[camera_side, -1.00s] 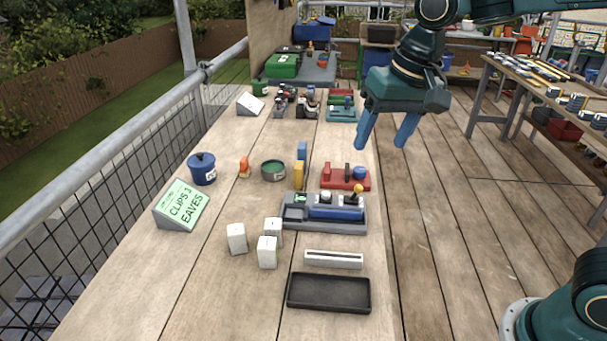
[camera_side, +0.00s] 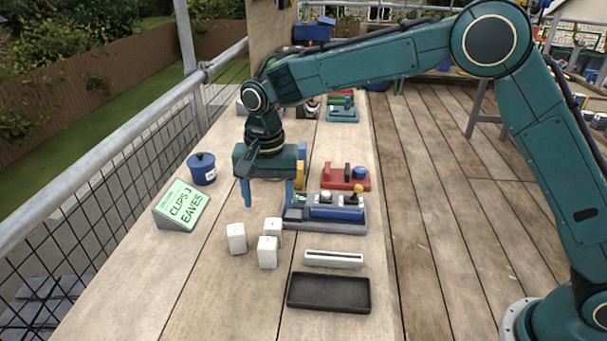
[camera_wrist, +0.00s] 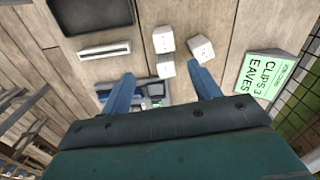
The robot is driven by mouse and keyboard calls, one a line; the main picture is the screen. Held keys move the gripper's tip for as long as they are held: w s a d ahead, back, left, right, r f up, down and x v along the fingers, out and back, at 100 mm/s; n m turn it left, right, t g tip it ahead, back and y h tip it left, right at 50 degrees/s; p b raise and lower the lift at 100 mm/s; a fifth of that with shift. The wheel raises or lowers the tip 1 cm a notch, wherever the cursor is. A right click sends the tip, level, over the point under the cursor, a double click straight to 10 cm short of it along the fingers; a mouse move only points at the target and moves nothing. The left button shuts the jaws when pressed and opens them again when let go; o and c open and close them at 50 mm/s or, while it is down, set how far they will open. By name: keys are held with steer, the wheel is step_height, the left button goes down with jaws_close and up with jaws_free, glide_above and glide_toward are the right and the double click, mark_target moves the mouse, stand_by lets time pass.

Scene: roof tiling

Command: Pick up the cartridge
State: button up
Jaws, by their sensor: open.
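My gripper (camera_side: 268,200) is open and empty, fingers pointing down above the bench. It is behind the three white blocks (camera_side: 237,238) and left of a grey device (camera_side: 345,228) with a blue cylinder (camera_side: 337,212) along its front. No part is plainly marked as the cartridge, so I cannot tell which it is. In the wrist view, the finger tips (camera_wrist: 165,86) are spread apart, with the white blocks (camera_wrist: 163,39) just beyond them. The grey device (camera_wrist: 131,101) shows partly between the fingers there.
A green sign reading CLIPS 3 EAVES (camera_side: 183,205) and a blue pot (camera_side: 202,169) stand at the left. A red device (camera_side: 346,178) stands behind the grey one. A white slotted bar (camera_side: 334,259) and black tray (camera_side: 329,308) lie in front. The front-left bench is clear.

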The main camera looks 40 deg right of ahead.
mark_target(267, 243)
steer(key=shift+w+a+f, duration=0.1)
steer(key=shift+a+f, duration=0.1)
steer(key=shift+f, duration=1.55)
steer(key=shift+w+a+f, duration=0.1)
steer(key=shift+a+f, duration=0.1)
steer(key=shift+f, duration=1.6)
steer(key=shift+w+a+f, duration=0.1)
steer(key=shift+a+f, duration=0.1)
steer(key=shift+f, duration=1.55)
steer(key=shift+f, duration=0.1)
steer(key=shift+d+f, duration=0.2)
steer(key=shift+f, duration=2.3)
steer(key=shift+c, duration=0.2)
steer(key=c, duration=1)
